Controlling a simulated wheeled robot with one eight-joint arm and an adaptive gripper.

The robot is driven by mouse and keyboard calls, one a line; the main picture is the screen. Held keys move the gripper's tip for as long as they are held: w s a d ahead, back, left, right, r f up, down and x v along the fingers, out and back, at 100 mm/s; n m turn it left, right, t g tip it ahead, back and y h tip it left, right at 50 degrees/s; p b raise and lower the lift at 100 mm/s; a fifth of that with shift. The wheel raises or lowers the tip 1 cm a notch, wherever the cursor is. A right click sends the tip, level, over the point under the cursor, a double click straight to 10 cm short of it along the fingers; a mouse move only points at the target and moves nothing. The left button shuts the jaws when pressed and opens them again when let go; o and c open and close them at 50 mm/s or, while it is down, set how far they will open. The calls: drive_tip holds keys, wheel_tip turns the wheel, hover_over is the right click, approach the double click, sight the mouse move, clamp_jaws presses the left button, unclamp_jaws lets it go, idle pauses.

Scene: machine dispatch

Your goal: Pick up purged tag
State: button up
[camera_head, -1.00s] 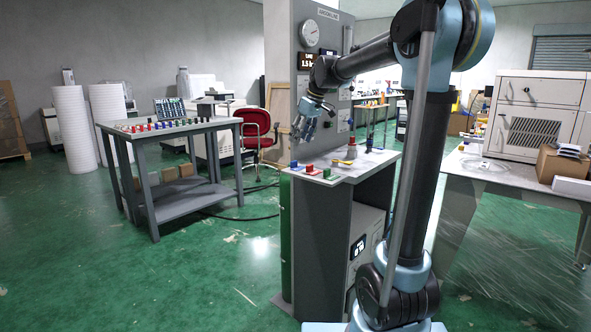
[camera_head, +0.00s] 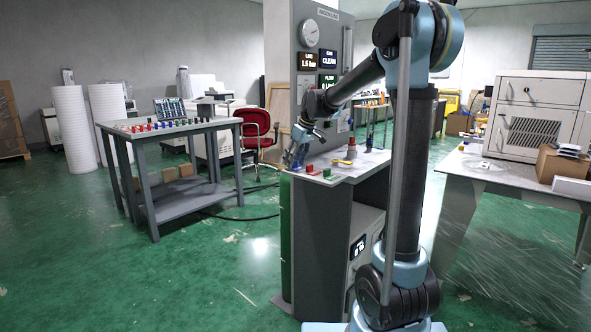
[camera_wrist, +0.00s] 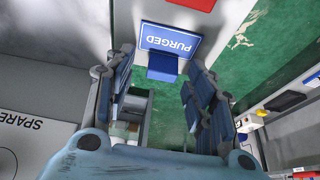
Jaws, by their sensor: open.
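The purged tag (camera_wrist: 170,40) is a blue plate with white PURGED lettering, upside down in the wrist view, with a blue block (camera_wrist: 162,67) below it. My gripper (camera_wrist: 160,78) is open, its blue fingers spread to either side with the tag's block just beyond the tips. The fingers hold nothing. In the head view my gripper (camera_head: 296,154) is low over the left end of the console's shelf (camera_head: 345,174) and largely covers the blue tag there.
A red tag (camera_head: 311,169) and a green tag (camera_head: 330,175) stand beside it on the shelf. A yellow-handled valve (camera_head: 343,161) and a grey knob (camera_head: 352,150) are further right. The console panel (camera_head: 318,30) rises behind. A grey table (camera_head: 200,125) with small coloured items stands left.

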drive_tip(key=c, duration=0.8)
drive_tip(key=shift+o, duration=0.2)
